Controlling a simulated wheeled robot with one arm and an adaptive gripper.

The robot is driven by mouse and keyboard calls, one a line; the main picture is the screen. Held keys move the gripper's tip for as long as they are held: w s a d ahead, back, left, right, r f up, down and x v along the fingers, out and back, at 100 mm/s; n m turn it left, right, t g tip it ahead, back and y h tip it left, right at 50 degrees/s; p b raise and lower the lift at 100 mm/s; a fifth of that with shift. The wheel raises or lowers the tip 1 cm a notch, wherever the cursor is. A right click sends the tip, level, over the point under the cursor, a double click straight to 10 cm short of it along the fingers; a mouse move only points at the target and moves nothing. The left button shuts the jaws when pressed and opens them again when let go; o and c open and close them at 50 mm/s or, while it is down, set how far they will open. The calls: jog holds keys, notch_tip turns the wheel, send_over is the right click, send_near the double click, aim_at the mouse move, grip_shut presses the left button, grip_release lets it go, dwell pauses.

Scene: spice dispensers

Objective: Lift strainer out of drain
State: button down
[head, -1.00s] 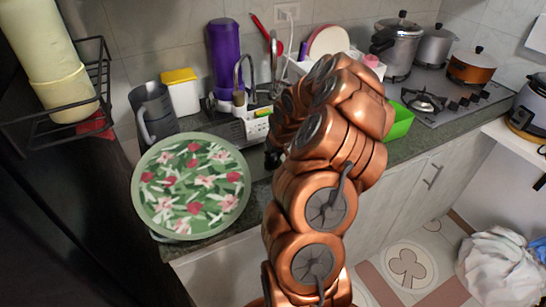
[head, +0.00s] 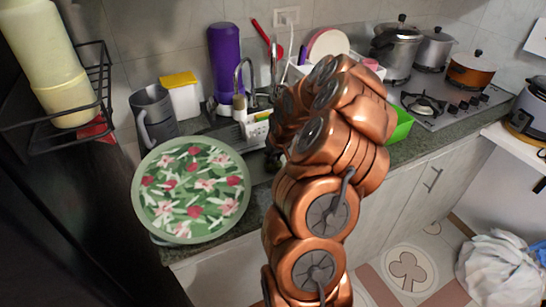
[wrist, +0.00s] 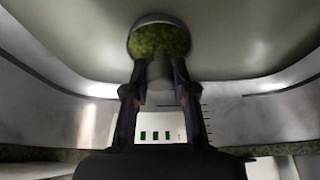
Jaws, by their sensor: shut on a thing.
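In the wrist view, my gripper (wrist: 160,70) is inside the metal sink, its two dark fingers on either side of a short grey cylinder, the visible part of the strainer (wrist: 160,78). It is shut on this part. Right behind it is the round drain (wrist: 155,18) with a pale rim and a green speckled middle. I cannot tell whether the strainer is seated in the drain or clear of it. In the head view, my arm hides the gripper, the strainer and most of the sink.
A purple bottle (head: 226,62), the faucet (head: 244,72) and a white caddy (head: 256,130) stand around the sink. A green container (head: 399,124) is to the right. Curved sink walls (wrist: 255,110) surround my gripper.

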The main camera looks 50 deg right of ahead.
jog(key=shift+r, duration=1.95)
